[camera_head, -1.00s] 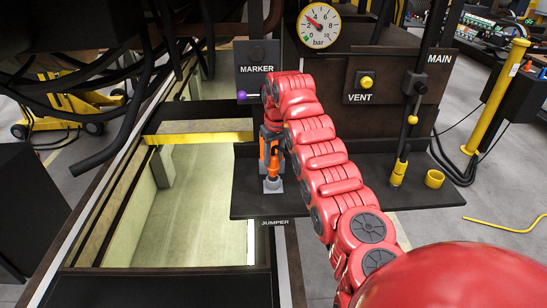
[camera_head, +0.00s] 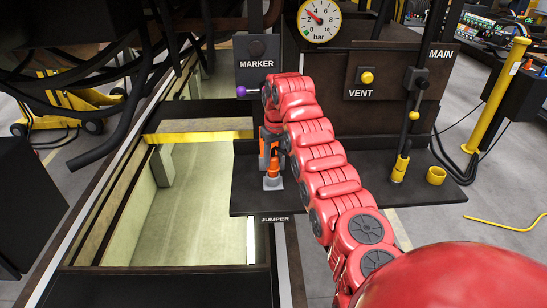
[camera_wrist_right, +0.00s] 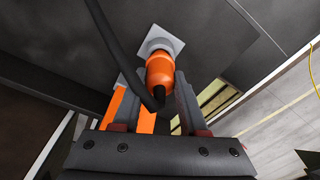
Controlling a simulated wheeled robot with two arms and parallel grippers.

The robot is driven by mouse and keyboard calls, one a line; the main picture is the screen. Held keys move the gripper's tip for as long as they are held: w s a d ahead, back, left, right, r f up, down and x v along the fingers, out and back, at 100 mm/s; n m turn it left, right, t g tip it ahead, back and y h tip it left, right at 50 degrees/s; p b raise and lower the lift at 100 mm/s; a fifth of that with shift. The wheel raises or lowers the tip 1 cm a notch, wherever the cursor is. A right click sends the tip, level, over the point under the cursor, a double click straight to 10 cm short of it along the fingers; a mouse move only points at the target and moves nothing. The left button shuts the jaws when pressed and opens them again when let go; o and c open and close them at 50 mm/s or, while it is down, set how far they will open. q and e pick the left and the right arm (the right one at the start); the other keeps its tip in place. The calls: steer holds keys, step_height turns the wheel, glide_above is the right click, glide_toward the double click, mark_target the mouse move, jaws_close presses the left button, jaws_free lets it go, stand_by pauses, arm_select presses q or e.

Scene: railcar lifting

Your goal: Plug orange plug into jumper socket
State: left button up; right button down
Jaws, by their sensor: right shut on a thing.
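The orange plug (camera_head: 274,166) stands upright at the grey jumper socket (camera_head: 273,183) on the dark shelf, above the JUMPER label (camera_head: 275,219). In the right wrist view the plug (camera_wrist_right: 160,72) lies against the socket's square grey plate (camera_wrist_right: 161,41), and a black cable comes out of its back end. How deep the plug sits in the socket cannot be told. My right gripper (camera_head: 270,148) reaches down from above and is shut on the plug; its fingers (camera_wrist_right: 158,98) show on both sides of it. My left gripper is not in view.
A purple-knobbed lever (camera_head: 242,94) is close left of my right wrist, under the MARKER panel (camera_head: 257,64). An open pit (camera_head: 195,200) lies left.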

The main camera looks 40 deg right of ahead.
mark_target(274, 157)
steer(key=shift+f+b, duration=0.7)
steer(key=shift+f, duration=0.25)
steer(key=shift+c, duration=1.8)
jaws_free()
steer(key=r, duration=0.2)
steer(key=r+b, duration=0.1)
steer(key=r, duration=0.1)
steer(key=r+b, duration=0.1)
steer(key=shift+s+a+r, duration=0.1)
steer(key=shift+s+r, duration=0.25)
steer(key=shift+r, duration=0.05)
step_height(274, 157, up, 3)
steer(key=shift+s, duration=0.15)
step_height(274, 157, up, 8)
steer(key=s+p, duration=0.1)
steer(key=p, duration=0.6)
steer(key=shift+r, duration=0.2)
steer(key=shift+s, duration=0.1)
